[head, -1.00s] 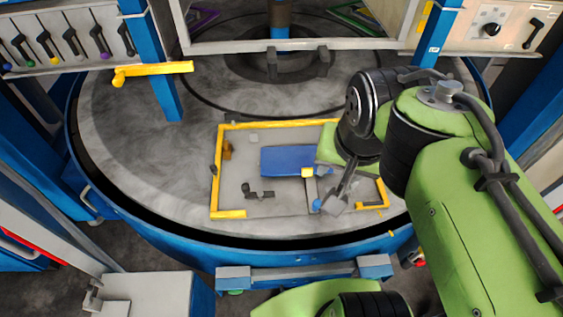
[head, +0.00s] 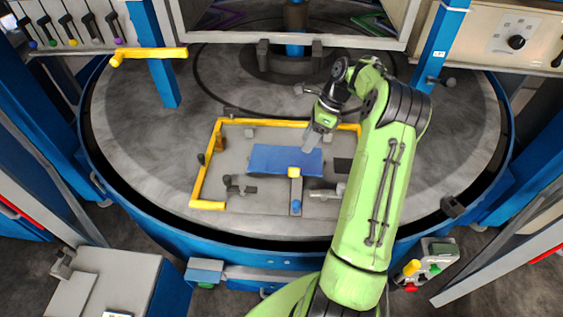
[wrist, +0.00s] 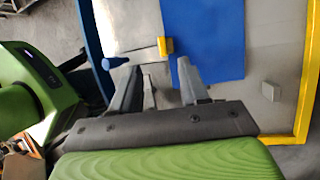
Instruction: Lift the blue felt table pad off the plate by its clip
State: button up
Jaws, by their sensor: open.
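The blue felt pad (head: 270,158) lies flat on the grey plate (head: 222,170), which has a yellow border. A small yellow clip (head: 294,172) sits at the pad's near edge, in line with a grey bar that ends in a blue knob (head: 296,207). My gripper (head: 309,148) is over the right part of the pad in the head view. In the wrist view the pad (wrist: 205,35) is beyond the fingers, and the yellow clip (wrist: 166,46) shows between and just past the open, empty fingertips (wrist: 158,66). Whether anything touches the clip is unclear.
A dark clamp (head: 238,187) stands left of the bar. A brown block (head: 218,143) and small grey block (head: 249,132) are on the plate's left side. A yellow handle (head: 150,54) and blue post (head: 155,75) stand at left. The round table around the plate is largely clear.

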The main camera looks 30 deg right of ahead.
aim_at(292, 168)
jog(key=x, duration=1.1)
jog(key=shift+w+d+f+b, duration=0.1)
jog(key=shift+f+b, duration=0.05)
jog(key=shift+b, duration=0.2)
grip_shut()
